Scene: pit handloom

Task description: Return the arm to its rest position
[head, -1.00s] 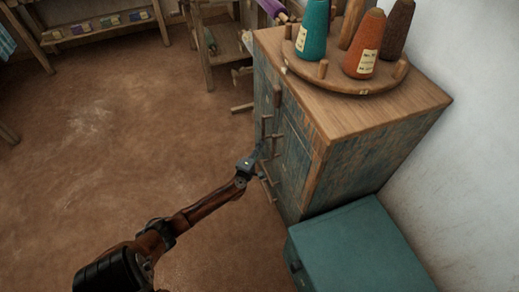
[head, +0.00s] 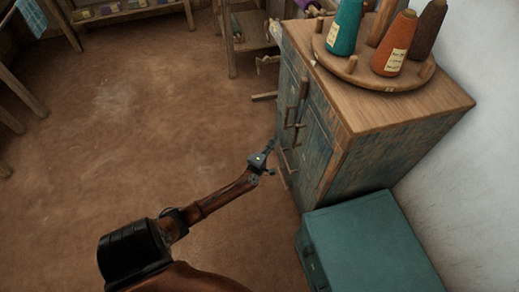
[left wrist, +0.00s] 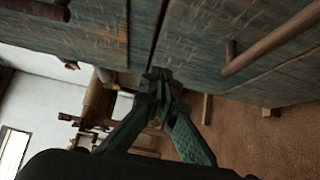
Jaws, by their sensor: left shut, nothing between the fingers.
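My left gripper (head: 268,146) is shut and empty in the head view. It is in front of the worn blue-green wooden cabinet (head: 318,150), near the lower part of its door side. In the left wrist view the gripper's fingers (left wrist: 160,76) come together close to the cabinet's panels (left wrist: 200,35), near a dark gap between them. I cannot tell whether the fingertips touch the wood. My left arm reaches in from the bottom left of the head view. My right gripper is not in view.
A round wooden rack (head: 350,66) with teal (head: 344,27), orange (head: 395,45) and brown (head: 427,36) cones stands on the cabinet. Wooden handles (head: 291,125) stick out from its front. A teal chest (head: 370,245) stands beside it. The brown floor (head: 130,120) at left is clear.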

